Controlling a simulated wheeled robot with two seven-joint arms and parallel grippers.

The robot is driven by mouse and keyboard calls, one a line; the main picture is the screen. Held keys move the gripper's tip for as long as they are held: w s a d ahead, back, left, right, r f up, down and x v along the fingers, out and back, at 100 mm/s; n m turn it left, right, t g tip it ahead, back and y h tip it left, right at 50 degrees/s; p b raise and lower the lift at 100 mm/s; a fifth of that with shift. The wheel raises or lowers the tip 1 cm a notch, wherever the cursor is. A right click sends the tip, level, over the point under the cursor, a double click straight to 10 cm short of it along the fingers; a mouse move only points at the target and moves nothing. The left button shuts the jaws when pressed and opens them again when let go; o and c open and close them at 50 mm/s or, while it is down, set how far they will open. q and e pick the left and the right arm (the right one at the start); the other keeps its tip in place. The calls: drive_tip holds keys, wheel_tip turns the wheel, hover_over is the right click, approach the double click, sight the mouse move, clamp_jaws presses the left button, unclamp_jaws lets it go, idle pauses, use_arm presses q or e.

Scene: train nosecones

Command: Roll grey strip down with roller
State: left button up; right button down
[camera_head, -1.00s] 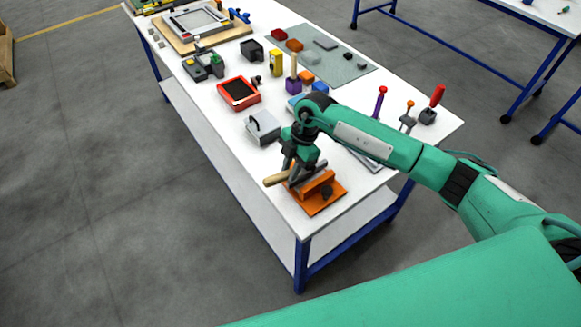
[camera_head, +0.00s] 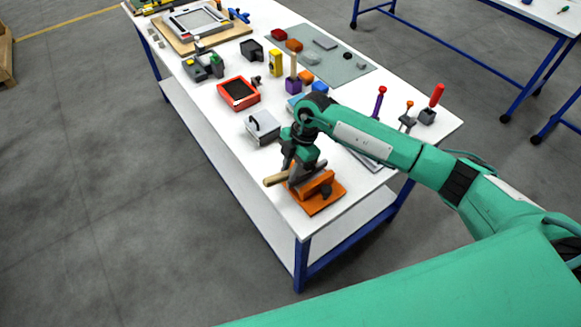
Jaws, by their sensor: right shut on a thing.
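My right gripper (camera_head: 293,171) is shut on the roller, whose wooden handle (camera_head: 275,180) sticks out to the left of it. The gripper is over an orange fixture (camera_head: 325,202) near the table's front corner. A dark grey piece (camera_head: 316,172) shows along the top of the orange block. I cannot tell whether it is the grey strip or part of the roller. The gripper hides the contact there. My left gripper is not in view.
On the white table (camera_head: 262,185) a grey box (camera_head: 262,128) and a red tray (camera_head: 239,93) stand behind the fixture. Upright tools, including a red-handled one (camera_head: 437,96), stand at the right. A grey-green mat (camera_head: 345,68) with small parts lies farther back.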

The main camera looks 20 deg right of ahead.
drive_tip(key=shift+w+d, duration=0.1)
drive_tip(key=shift+d, duration=0.1)
drive_tip(key=shift+w+d, duration=0.15)
drive_tip(key=shift+d, duration=0.2)
idle(0.6)
drive_tip(key=shift+d, duration=0.2)
idle(0.3)
drive_tip(key=shift+w+d, duration=0.15)
drive_tip(key=shift+d, duration=0.15)
drive_tip(key=shift+p, duration=0.45)
idle(0.9)
drive_tip(key=shift+d, duration=0.15)
drive_tip(key=shift+w+d, duration=0.2)
drive_tip(key=shift+d, duration=0.2)
